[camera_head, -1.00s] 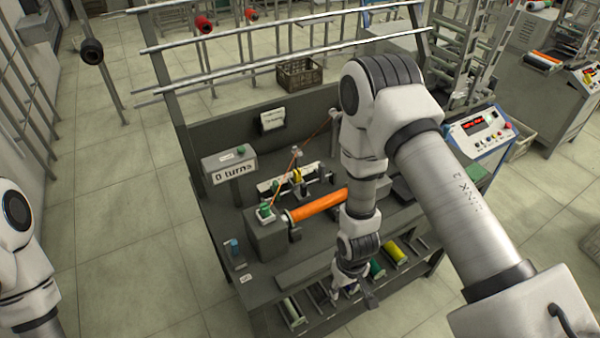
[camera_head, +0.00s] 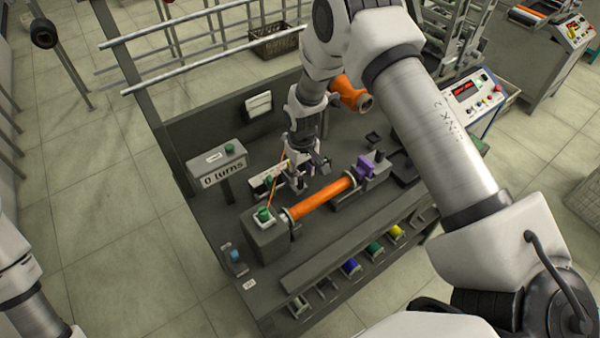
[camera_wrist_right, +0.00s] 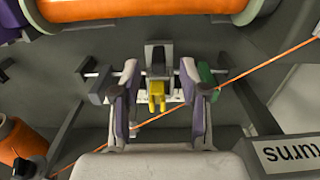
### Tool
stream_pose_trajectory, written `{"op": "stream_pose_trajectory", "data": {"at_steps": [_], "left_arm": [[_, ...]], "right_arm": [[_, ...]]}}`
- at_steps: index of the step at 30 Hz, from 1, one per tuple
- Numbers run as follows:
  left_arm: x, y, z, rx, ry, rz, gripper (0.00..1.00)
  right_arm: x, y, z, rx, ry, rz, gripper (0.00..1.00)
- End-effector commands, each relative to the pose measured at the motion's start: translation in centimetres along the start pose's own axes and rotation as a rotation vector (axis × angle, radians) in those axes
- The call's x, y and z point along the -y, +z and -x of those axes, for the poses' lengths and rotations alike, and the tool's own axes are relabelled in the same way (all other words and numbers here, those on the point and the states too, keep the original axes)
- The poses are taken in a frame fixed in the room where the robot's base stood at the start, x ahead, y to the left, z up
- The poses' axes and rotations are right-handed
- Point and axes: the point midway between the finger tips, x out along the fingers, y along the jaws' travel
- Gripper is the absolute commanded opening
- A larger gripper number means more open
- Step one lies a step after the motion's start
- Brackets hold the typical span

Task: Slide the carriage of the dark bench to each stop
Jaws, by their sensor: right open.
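The dark bench (camera_head: 205,217) stands in the middle of the head view. Its carriage, a small grey block with a yellow fork (camera_wrist_right: 157,90), sits on a thin rail in the right wrist view. A dark end block (camera_wrist_right: 95,86) is left of it and a green block (camera_wrist_right: 207,76) right. My right gripper (camera_head: 307,172) is over the rail behind the orange roll and hides the carriage in the head view. In the wrist view its fingers (camera_wrist_right: 158,100) are open, one each side of the carriage, with gaps; contact is not visible. My left arm shows at the left edge, its gripper outside the picture.
An orange wound roll (camera_head: 322,199) lies in front of the rail, with a purple part (camera_head: 366,165) at its right. An orange thread (camera_wrist_right: 255,74) crosses near my fingers. The "0 turns" sign (camera_head: 222,175) stands left. Coloured bobbins, including a blue one (camera_head: 351,266), line the front rack.

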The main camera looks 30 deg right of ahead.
Motion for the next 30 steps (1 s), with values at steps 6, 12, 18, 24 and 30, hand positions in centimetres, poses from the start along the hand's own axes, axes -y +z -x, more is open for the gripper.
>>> {"op": "stream_pose_trajectory", "data": {"at_steps": [6,12,18,24,30], "left_arm": [[0.0,-0.1,1.0,-0.003,0.000,0.000,0.47],[0.0,-0.1,0.9,-0.003,0.000,0.000,0.47],[0.0,-0.1,0.9,-0.002,0.000,0.000,0.47],[0.0,-0.1,0.8,-0.002,0.000,0.000,0.47],[0.0,-0.1,0.2,-0.002,0.000,0.000,0.47]], "right_arm": [[0.0,0.0,-2.8,0.000,0.000,0.000,0.44],[0.0,0.0,-3.1,-0.002,0.000,0.000,0.44],[0.0,0.0,-3.1,-0.001,0.000,0.000,0.00],[0.3,0.0,-3.2,-0.002,0.000,0.001,0.00],[3.3,-0.1,-3.3,-0.003,0.001,0.003,0.00]]}}
